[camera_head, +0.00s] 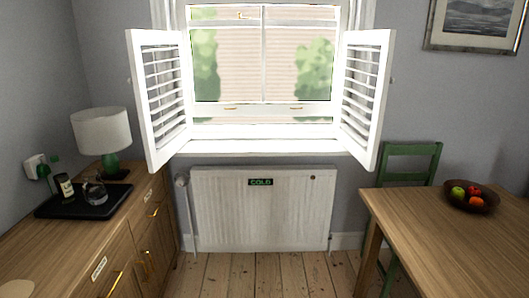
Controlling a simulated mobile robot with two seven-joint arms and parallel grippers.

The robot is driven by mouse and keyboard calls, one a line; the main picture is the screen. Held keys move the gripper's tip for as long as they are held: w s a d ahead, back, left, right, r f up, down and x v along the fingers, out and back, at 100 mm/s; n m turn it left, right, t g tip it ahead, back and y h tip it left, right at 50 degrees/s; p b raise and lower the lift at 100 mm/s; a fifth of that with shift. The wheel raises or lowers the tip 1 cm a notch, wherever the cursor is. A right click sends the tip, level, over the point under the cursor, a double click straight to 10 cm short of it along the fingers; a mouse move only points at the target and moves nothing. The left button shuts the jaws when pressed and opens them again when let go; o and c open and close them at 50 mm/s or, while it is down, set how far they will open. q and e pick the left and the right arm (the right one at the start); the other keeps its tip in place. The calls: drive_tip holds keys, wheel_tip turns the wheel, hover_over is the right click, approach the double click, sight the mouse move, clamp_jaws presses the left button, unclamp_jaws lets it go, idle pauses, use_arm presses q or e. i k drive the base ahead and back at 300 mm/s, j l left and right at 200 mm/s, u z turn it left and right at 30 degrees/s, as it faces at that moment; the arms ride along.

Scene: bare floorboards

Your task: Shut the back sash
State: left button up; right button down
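A white sash window (264,60) stands in the back wall, with a central vertical bar. Its lower rail (264,107) carries two brass lifts (231,107). A small brass fitting (241,15) shows near the top, on or before the glass. Which of the two sashes is the back one I cannot clearly tell, as the frame's top is cut off. Neither of my grippers is in view.
Louvred shutters stand open at left (161,100) and right (367,97). A white radiator (262,215) marked COLD is below the sill (262,147). A sideboard (105,240) with lamp (102,131) and tray (84,200) is left; a table (440,235) and green chair (410,150) are right. Floorboards between are clear.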

sight(263, 108)
drive_tip(key=i+j, duration=0.1)
drive_tip(key=i, duration=0.45)
drive_tip(key=i+j, duration=0.15)
drive_tip(key=i, duration=0.35)
drive_tip(key=i+j, duration=0.1)
drive_tip(key=i, duration=0.45)
drive_tip(key=l+z, duration=0.05)
